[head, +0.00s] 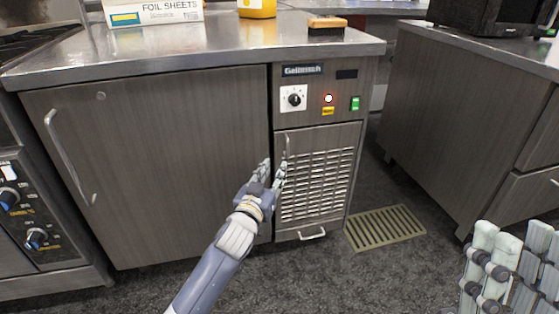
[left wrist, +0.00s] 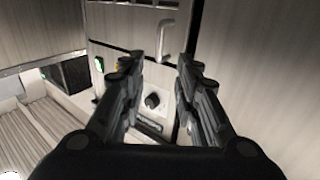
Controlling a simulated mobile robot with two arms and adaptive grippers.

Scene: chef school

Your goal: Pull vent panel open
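The vent panel (head: 318,185) is a grey door with rows of slats, low on the right of the counter unit, and looks shut. Its small upright handle (head: 286,146) is at its upper left edge. My left gripper (head: 272,168) is in front of that edge, just below the handle in the picture. In the left wrist view the handle (left wrist: 165,40) shows ahead between the two spread fingers (left wrist: 157,65), apart from them. The left gripper is open and empty. My right gripper (head: 522,238) is open and empty at the lower right, far from the panel.
Above the panel are a knob (head: 294,98) and a green switch (head: 355,103). A large cabinet door (head: 160,160) is to the left. A floor grate (head: 385,227) lies at the right. Another cabinet (head: 455,115) stands beyond a floor gap.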

